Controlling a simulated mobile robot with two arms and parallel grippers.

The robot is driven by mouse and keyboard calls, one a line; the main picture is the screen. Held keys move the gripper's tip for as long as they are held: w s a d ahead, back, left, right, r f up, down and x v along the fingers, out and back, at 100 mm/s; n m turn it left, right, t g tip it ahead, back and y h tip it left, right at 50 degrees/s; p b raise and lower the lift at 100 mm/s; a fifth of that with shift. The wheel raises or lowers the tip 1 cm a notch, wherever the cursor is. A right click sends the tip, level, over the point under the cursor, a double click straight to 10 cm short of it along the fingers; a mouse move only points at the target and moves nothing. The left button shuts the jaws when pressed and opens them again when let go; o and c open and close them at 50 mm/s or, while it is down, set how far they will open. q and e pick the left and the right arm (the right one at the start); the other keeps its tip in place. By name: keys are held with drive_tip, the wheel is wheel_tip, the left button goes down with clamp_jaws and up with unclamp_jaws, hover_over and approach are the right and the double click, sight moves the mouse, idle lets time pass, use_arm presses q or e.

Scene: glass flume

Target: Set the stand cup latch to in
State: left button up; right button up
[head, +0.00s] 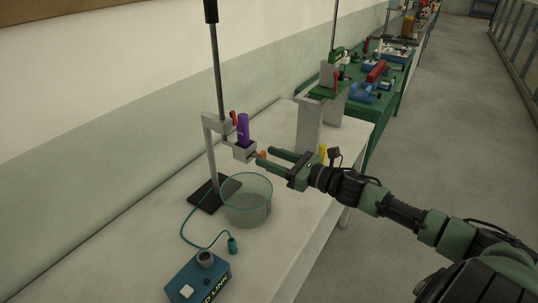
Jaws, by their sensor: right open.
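A stand with a dark upright rod (216,75) and a black base plate (205,197) is on the white bench. A grey cup (243,152) is held out from the rod, with a purple cylinder (243,129) upright in it. A small orange piece (261,154), apparently the cup latch, sticks out on the cup's right side. My right gripper (266,158) is open, its green fingers pointing left at the cup. Its fingertips are beside the orange piece, seemingly on either side of it; contact cannot be told. My left gripper is out of view.
A glass bowl (247,204) stands below the cup. A blue box (199,279) with a teal cable lies at the front of the white bench (282,238). Green tables with equipment continue beyond.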

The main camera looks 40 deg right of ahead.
drive_tip(key=shift+w+a, duration=0.1)
drive_tip(key=shift+w, duration=0.25)
clamp_jaws()
